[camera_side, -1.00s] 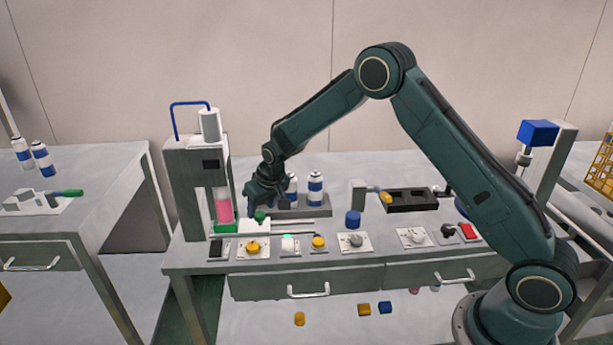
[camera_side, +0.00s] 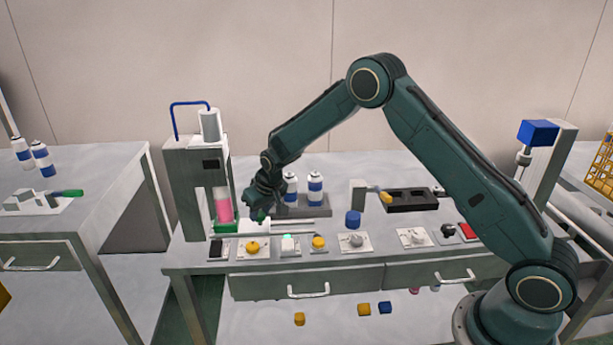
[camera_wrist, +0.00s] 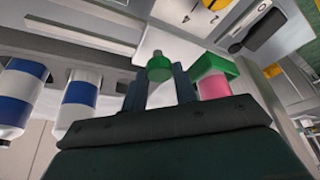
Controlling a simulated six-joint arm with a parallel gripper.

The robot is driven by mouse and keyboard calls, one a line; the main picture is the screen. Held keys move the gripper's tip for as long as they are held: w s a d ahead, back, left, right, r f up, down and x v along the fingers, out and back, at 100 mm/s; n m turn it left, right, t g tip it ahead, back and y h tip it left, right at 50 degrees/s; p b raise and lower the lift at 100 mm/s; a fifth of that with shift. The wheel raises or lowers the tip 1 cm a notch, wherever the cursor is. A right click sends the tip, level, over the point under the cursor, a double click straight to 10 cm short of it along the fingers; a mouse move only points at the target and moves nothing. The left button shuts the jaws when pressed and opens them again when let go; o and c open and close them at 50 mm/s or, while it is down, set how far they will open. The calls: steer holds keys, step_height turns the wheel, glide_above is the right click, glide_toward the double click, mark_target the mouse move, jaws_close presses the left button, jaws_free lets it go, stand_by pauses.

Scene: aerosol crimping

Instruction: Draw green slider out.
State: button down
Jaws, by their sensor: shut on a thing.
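A green knob (camera_side: 258,215) stands at the left end of a pale rail piece (camera_side: 290,227) on the bench, just right of the filling machine (camera_side: 189,180). My gripper (camera_side: 262,207) is over the knob and partly covers it in the side view. In the wrist view the green knob (camera_wrist: 160,68) shows between the fingers of my gripper (camera_wrist: 160,85), which is shut on it. A green base (camera_side: 225,227) sits under the pink-filled cylinder (camera_side: 223,204) in the machine. A green piece (camera_wrist: 213,66) is beside the pink cylinder in the wrist view.
Blue-and-white cans (camera_side: 315,188) stand in a grey rack behind my gripper. A blue cap (camera_side: 353,219) stands to the right. The left table (camera_side: 90,210) is separate.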

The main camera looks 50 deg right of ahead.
steer(key=shift+s+d, duration=4.4)
steer(key=shift+d, duration=0.1)
steer(key=c, duration=1.2)
jaws_free()
steer(key=shift+c, duration=0.2)
steer(key=shift+o, duration=0.7)
steer(key=shift+a, duration=0.1)
steer(key=shift+r, duration=0.1)
